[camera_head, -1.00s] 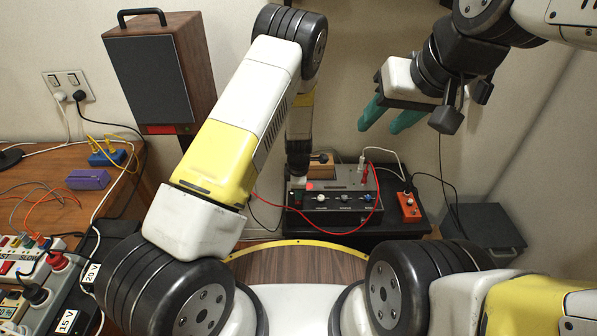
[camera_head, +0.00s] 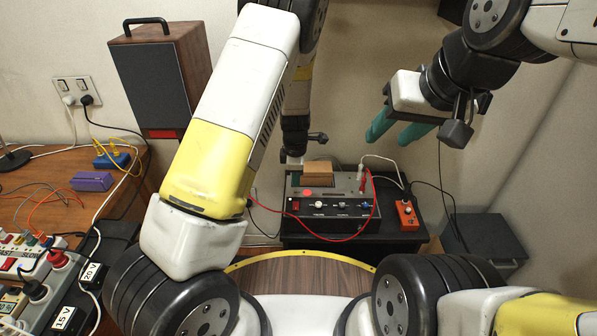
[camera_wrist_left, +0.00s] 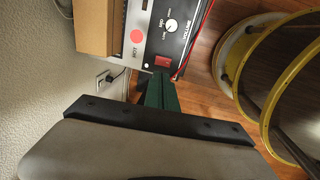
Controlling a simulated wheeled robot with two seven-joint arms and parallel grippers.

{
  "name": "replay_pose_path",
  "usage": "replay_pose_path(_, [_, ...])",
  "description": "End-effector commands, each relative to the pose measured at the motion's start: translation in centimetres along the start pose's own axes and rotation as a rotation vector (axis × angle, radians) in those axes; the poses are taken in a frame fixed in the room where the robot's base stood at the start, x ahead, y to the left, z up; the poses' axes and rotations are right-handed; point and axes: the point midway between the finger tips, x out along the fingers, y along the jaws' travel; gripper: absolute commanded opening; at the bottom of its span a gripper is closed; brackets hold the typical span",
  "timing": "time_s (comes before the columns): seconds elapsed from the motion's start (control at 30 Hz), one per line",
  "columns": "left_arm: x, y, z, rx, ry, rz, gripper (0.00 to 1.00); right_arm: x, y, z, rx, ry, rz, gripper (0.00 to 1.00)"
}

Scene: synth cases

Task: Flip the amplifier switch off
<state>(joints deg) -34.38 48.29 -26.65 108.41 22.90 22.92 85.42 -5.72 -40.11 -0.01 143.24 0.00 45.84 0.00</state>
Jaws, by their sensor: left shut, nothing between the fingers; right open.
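The amplifier (camera_head: 335,197) is a grey-black box on a dark stand, with knobs along its front panel. Its red switch (camera_head: 296,206) sits at the panel's left end. In the left wrist view the red switch (camera_wrist_left: 162,62) lies just beyond the shut green fingertips (camera_wrist_left: 161,77) of my left gripper, near the volume knob (camera_wrist_left: 171,25). I cannot tell whether they touch, or which way the switch is set. In the head view my left gripper's fingers are mostly hidden at the amplifier's left side.
A wooden block (camera_head: 318,169) rests on the amplifier. Red and white leads run from its right side. An orange box (camera_head: 406,214) stands to the right. A speaker (camera_head: 160,80) and a cluttered desk (camera_head: 35,190) are at left. A dark box (camera_head: 484,238) stands right.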

Motion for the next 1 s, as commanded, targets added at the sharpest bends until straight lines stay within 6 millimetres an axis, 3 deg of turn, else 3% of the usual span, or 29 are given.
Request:
replay_pose_path(0.1, [-1.8,0.1,0.1,0.001,-0.001,0.002,0.0,0.0,0.0,0.0,0.0,0.0,0.0,0.44])
replay_pose_path(0.27, [-2.9,0.0,0.0,0.002,0.0,0.0,0.0,0.0,0.0,0.0,0.0,0.0,0.0,0.44])
replay_pose_path(1.0, [-3.2,0.5,-0.3,0.002,0.003,-0.017,0.0,0.0,0.0,0.0,0.0,0.0,0.0,0.44])
